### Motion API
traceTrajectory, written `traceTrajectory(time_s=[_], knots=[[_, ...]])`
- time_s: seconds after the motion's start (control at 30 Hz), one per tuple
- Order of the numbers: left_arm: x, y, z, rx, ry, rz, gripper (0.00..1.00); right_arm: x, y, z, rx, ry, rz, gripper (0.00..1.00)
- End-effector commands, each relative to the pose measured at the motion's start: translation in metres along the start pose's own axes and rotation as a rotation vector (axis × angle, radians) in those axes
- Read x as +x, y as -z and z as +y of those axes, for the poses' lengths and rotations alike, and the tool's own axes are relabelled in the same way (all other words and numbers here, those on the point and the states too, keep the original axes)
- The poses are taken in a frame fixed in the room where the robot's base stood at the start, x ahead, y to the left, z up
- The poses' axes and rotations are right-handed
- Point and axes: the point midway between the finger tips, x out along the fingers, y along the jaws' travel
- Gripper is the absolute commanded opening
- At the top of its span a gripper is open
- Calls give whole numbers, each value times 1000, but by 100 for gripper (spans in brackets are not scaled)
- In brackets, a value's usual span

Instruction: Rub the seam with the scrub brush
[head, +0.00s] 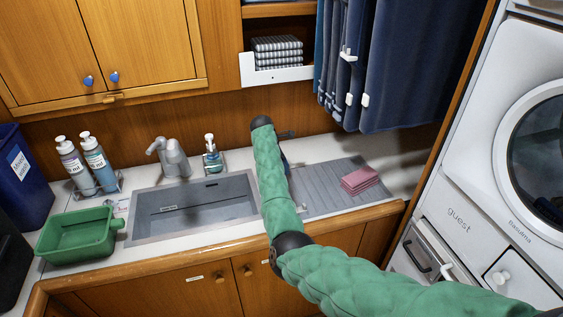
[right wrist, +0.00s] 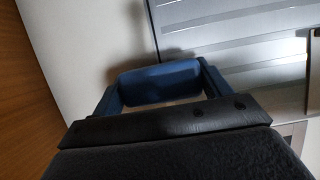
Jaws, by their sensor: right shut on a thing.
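My right arm, in a green sleeve, reaches across the front of the sink counter in the head view. Its gripper is mostly hidden behind the arm there. In the right wrist view my right gripper (right wrist: 160,80) is shut on a dark blue block, which I take to be the scrub brush (right wrist: 158,86). A bit of blue (head: 286,163) shows beside the arm in the head view. The brush is over or against the counter by the drainboard edge; contact and bristles cannot be made out. No marked seam is clear; the drainboard (head: 315,190) meets the pale counter there. My left gripper is not in view.
A steel sink (head: 190,231) lies left of the arm, with a faucet (head: 172,158) and soap bottle (head: 212,155) behind. A green tub (head: 78,234) and two bottles stand left. Folded pink cloths (head: 360,180) lie on the drainboard. Dark blue towels (head: 415,70) hang above right.

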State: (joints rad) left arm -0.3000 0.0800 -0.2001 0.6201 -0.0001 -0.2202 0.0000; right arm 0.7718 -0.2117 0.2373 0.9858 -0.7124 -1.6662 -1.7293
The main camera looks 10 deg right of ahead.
Motion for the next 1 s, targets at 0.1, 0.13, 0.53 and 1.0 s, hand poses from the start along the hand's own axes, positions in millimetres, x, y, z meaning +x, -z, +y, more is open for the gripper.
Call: traceTrajectory(time_s=[0.1,0.13,0.53,1.0], knots=[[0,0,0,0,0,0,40,0,0,0,0,0,0,53],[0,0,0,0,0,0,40,0,0,0,0,0,0,53],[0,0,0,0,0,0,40,3,1,0,0,0,0,53],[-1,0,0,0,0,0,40,10,4,0,0,-1,-1,53]])
